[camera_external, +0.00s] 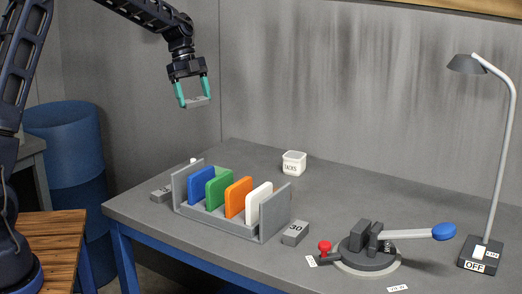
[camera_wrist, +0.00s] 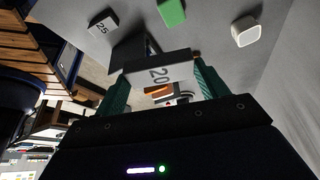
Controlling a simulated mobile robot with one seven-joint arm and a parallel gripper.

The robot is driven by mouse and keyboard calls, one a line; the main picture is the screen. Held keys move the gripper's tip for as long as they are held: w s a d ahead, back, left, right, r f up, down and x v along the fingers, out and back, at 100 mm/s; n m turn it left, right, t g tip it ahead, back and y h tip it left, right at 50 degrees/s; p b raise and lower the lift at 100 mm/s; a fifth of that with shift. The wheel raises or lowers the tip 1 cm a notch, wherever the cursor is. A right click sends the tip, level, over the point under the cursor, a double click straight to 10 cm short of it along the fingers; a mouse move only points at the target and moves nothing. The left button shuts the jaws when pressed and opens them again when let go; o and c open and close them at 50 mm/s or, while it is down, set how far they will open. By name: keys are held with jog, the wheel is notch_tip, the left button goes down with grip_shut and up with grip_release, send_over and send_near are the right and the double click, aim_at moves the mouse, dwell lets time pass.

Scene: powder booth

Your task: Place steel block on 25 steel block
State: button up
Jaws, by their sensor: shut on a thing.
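My gripper (camera_external: 193,97) is in the air above the back left of the table, its teal fingers shut on a small grey steel block (camera_external: 198,102). In the wrist view, the held steel block (camera_wrist: 160,75) shows the number 20 between the fingertips. The 25 steel block (camera_wrist: 102,24) is below and apart from the held one. In the external view, the 25 steel block (camera_external: 160,193) lies at the table's left edge, partly hidden behind the rack.
A grey rack (camera_external: 274,222) holds blue, green, orange and white panels. The 30 block (camera_external: 295,233) lies right of it. A white tub (camera_external: 293,162) stands behind. A clamp fixture (camera_external: 368,250) with a blue-knobbed lever and a lamp (camera_external: 500,150) stand at the right.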

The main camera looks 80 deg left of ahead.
jog(key=m, duration=0.1)
send_over(166, 191)
jog(key=a, duration=0.2)
jog(key=f, duration=2)
jog(key=shift+s+d+f, duration=0.2)
jog(key=shift+s+f, duration=0.1)
jog(key=shift+f, duration=0.05)
jog(key=shift+f+g, duration=0.15)
jog(key=shift+g, duration=0.15)
jog(key=o, duration=1.1)
